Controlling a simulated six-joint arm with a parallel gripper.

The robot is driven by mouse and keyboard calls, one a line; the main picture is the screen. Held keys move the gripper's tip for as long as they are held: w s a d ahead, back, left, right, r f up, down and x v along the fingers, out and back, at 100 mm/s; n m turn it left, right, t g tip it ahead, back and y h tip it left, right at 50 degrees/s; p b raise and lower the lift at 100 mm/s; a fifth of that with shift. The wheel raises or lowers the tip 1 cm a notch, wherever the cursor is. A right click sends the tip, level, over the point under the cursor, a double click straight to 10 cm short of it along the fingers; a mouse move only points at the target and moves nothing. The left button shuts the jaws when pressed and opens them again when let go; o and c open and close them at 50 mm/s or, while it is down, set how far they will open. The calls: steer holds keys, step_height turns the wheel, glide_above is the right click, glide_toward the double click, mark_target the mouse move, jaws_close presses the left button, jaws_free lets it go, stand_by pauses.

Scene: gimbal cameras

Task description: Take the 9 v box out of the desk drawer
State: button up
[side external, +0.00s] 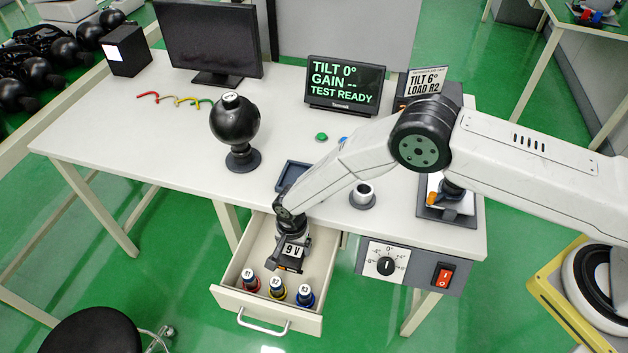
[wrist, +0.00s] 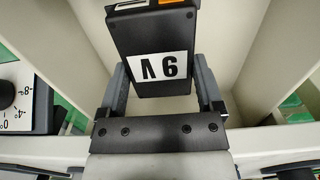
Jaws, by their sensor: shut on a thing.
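The 9 V box (wrist: 150,40) is dark with a white "9 V" label, which reads upside down in the wrist view. My gripper (wrist: 165,85) is shut on it, with one finger on each side. In the side external view the 9 V box (side external: 291,254) is at or just above the open desk drawer (side external: 235,268), toward its back. My gripper (side external: 290,240) reaches down to it from above. I cannot tell whether the box touches the drawer floor.
Three labelled bottles, red (side external: 250,281), yellow (side external: 277,288) and blue (side external: 304,295), stand near the drawer's front. A dial panel (side external: 390,262) hangs right of the drawer. On the desk (side external: 150,120) are a black ball on a stand (side external: 234,120), a blue tray (side external: 292,175) and monitors.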

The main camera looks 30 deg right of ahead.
steer(key=s+d+r, duration=0.1)
steer(key=s+r, duration=0.1)
steer(key=s, duration=0.1)
steer(key=s+d+r, duration=0.2)
steer(key=s+r, duration=0.1)
steer(key=s+d+r, duration=0.1)
steer(key=s+r, duration=0.1)
steer(key=s, duration=0.1)
steer(key=shift+s+d+r, duration=0.15)
steer(key=shift+s+d, duration=0.05)
steer(key=shift+d, duration=0.2)
steer(key=shift+s+d+r, duration=0.2)
steer(key=shift+s+d, duration=0.05)
steer(key=shift+s, duration=0.2)
steer(key=shift+s+d+r, duration=0.2)
steer(key=shift+s, duration=0.2)
steer(key=shift+r, duration=0.1)
